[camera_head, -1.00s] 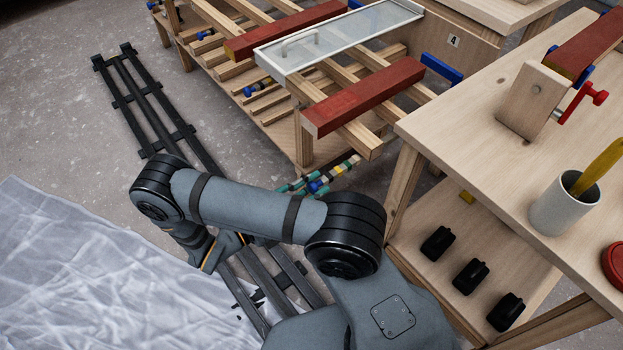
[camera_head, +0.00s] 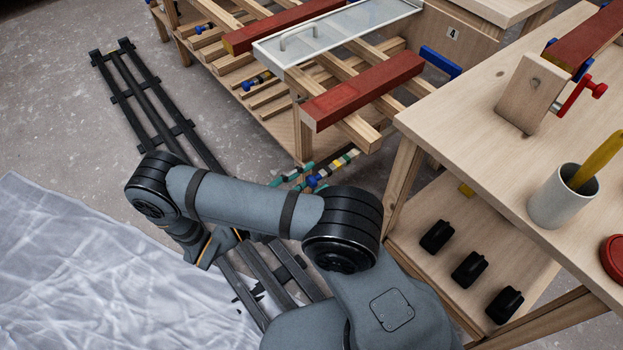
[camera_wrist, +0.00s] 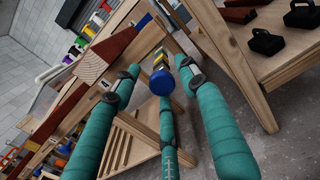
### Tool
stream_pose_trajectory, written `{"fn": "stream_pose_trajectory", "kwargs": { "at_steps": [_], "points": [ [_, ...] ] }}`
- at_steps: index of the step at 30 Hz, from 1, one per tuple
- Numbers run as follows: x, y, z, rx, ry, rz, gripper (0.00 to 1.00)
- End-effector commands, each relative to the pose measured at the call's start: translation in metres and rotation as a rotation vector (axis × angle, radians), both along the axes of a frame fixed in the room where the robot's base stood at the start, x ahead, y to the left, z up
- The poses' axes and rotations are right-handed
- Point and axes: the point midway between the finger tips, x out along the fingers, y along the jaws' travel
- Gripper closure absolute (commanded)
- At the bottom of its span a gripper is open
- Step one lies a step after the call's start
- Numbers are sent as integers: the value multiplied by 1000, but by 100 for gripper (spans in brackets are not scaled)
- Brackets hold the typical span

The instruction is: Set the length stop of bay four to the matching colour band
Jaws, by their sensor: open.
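A blue knob (camera_head: 313,182) sits on the front end of a rod with coloured bands (camera_head: 345,159), low beside the rack. In the wrist view the blue knob (camera_wrist: 160,83) lies between my fingertips, with yellow and dark bands (camera_wrist: 160,58) behind it. My gripper (camera_wrist: 161,80) is open, its teal fingers spread around the knob; contact is not clear. In the head view my gripper (camera_head: 302,175) is partly hidden behind my arm. A red batten (camera_head: 362,90) lies on the near rack bay. A plate marked 4 (camera_head: 453,33) is behind it.
A second red batten (camera_head: 285,27) and a clear-topped panel (camera_head: 340,32) lie farther along the rack. The workbench (camera_head: 450,120) at right holds a white cup (camera_head: 562,200). Black blocks (camera_head: 470,270) sit on its lower shelf. A dark rail (camera_head: 140,95) runs along the floor.

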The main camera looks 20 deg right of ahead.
Motion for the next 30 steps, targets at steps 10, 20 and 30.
{"fn": "stream_pose_trajectory", "kwargs": {
  "at_steps": [10, 20, 30],
  "points": [
    [-24, 68, 0, 2, -2, 4, 57],
    [-38, 102, 0, -1, 0, 0, 57],
    [-38, 103, 0, -1, 1, 0, 57]
  ]
}}
